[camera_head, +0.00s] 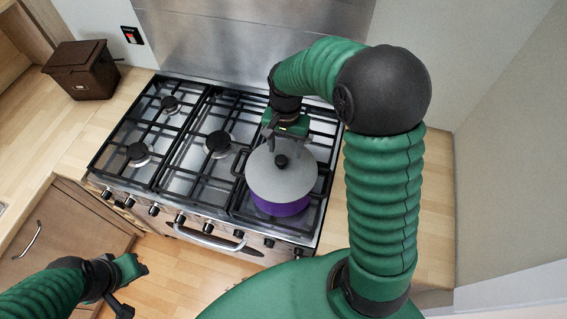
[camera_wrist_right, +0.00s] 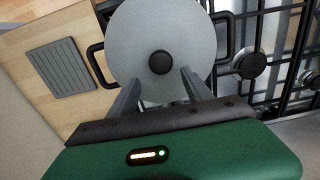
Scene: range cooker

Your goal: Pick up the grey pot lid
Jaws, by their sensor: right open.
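The grey pot lid (camera_head: 281,176) with a black round knob (camera_head: 281,160) sits on a purple pot (camera_head: 280,207) on the right-hand front of the cooker. In the right wrist view the lid (camera_wrist_right: 160,35) and its knob (camera_wrist_right: 160,62) are seen from above. My right gripper (camera_head: 285,145) is over the far part of the lid, close to the knob. Its two fingers (camera_wrist_right: 158,88) are open, and the knob shows between and just beyond their tips. I cannot tell the exact height gap. My left gripper (camera_head: 131,285) is at the lower left, away from the pot; its jaw opening is unclear.
The cooker's black grates (camera_head: 180,130) surround the pot. The pot has black side handles (camera_wrist_right: 96,62). A dark brown box (camera_head: 82,70) stands on the left counter. A grey slatted mat (camera_wrist_right: 62,72) lies on the wooden counter. A wall is at the right.

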